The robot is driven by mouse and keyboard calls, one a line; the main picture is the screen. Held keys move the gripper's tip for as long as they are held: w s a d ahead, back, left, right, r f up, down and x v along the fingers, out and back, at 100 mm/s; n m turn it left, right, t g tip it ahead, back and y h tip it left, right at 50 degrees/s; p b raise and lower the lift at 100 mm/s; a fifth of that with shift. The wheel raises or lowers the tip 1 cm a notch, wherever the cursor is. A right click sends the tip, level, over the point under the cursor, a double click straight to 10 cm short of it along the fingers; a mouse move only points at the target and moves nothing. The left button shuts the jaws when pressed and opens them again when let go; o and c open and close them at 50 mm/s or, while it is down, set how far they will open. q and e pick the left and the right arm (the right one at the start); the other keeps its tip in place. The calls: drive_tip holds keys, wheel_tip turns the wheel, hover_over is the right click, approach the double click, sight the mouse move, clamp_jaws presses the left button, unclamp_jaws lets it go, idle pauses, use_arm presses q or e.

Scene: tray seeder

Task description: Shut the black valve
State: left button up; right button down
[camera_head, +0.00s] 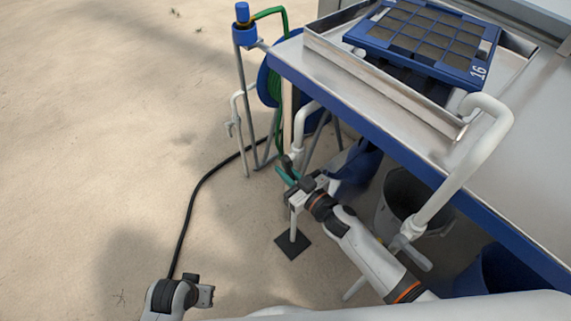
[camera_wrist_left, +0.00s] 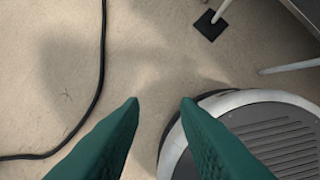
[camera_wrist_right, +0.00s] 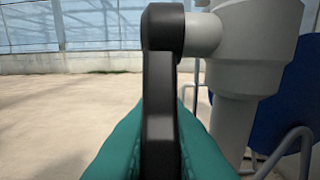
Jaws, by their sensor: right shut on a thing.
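The black valve's handle (camera_wrist_right: 160,60) fills the middle of the right wrist view, hanging down from a pivot beside a pale grey pipe fitting (camera_wrist_right: 240,70). My right gripper (camera_wrist_right: 161,135) is shut on this handle, with a green finger on either side of it. In the head view my right gripper (camera_head: 286,176) reaches to the white pipe (camera_head: 301,135) by the table's corner; the handle is mostly hidden there. My left gripper (camera_wrist_left: 160,103) is open and empty above the sandy floor, low at the left in the head view.
A metal table with a blue edge (camera_head: 395,145) carries a steel tray (camera_head: 385,88) and a blue seed tray (camera_head: 365,38). A grey bucket (camera_head: 385,215) stands underneath. A blue hose reel (camera_head: 265,85) stands behind. A black hose (camera_head: 196,195) crosses the otherwise clear floor at left.

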sight(293, 178)
use_arm(q)
drive_tip(key=s+f+p, duration=0.2)
drive_tip(key=s+f, duration=0.1)
drive_tip(key=f, duration=0.6)
drive_tip(key=shift+a+g, duration=0.2)
drive_tip(key=shift+g, duration=0.1)
use_arm(e)
drive_tip(key=shift+r, duration=0.2)
use_arm(q)
drive_tip(key=shift+s, duration=0.1)
use_arm(e)
drive_tip(key=c, duration=1.7)
unclamp_jaws()
drive_tip(key=shift+g+h, duration=0.3)
drive_tip(key=shift+f, duration=0.1)
drive_tip(key=shift+s+d, duration=0.1)
drive_tip(key=shift+s, duration=0.05)
